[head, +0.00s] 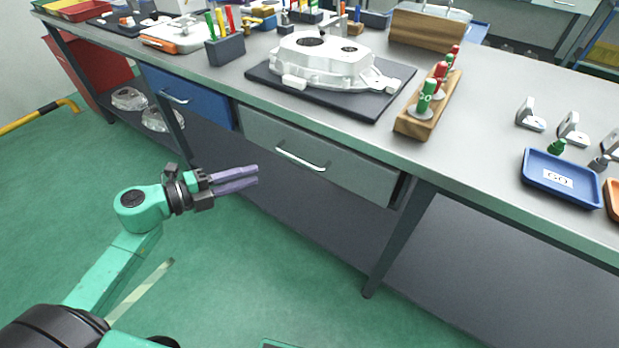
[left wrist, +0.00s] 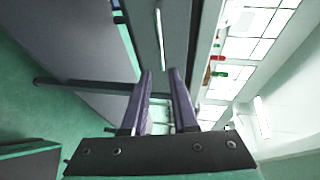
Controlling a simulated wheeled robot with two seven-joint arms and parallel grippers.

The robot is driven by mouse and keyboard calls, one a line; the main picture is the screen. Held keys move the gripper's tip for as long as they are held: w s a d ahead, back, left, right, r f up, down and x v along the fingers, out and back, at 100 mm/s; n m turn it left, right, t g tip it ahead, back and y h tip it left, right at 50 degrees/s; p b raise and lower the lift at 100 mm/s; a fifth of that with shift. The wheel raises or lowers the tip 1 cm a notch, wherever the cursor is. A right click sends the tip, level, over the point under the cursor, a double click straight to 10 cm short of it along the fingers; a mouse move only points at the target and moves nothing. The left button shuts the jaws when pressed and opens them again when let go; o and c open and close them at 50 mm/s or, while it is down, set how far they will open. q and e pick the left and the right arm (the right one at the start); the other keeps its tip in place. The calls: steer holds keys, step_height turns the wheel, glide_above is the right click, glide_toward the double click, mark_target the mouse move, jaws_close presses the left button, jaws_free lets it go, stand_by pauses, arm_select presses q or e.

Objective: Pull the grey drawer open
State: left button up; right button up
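The grey drawer (head: 340,172) is under the front edge of the workbench and looks shut. Its pale bar handle (head: 301,158) runs along the middle of the drawer front. My left gripper (head: 257,175) is in front of the drawer, left of the handle and apart from it, with its purple fingers pointing towards the drawer. In the left wrist view, the fingers (left wrist: 161,72) are spread with a clear gap and nothing between them. The handle (left wrist: 160,38) shows beyond the fingertips there, on the drawer front (left wrist: 145,30). My right gripper is not in view.
A blue drawer (head: 190,98) is to the left of the grey one. A bench leg (head: 395,245) stands right of the grey drawer. A white casting (head: 325,62) on a dark mat and a wooden block (head: 415,122) with coloured tools are on the bench top (head: 480,130). The green floor in front is clear.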

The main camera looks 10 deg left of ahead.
arm_select(q)
glide_toward(297, 158)
steer(key=x, duration=0.9)
steer(key=shift+w+d+f, duration=0.15)
steer(key=shift+w+f, duration=0.05)
steer(key=shift+f, duration=0.15)
steer(key=shift+w+d, duration=0.2)
steer(key=shift+f, duration=0.1)
jaws_close()
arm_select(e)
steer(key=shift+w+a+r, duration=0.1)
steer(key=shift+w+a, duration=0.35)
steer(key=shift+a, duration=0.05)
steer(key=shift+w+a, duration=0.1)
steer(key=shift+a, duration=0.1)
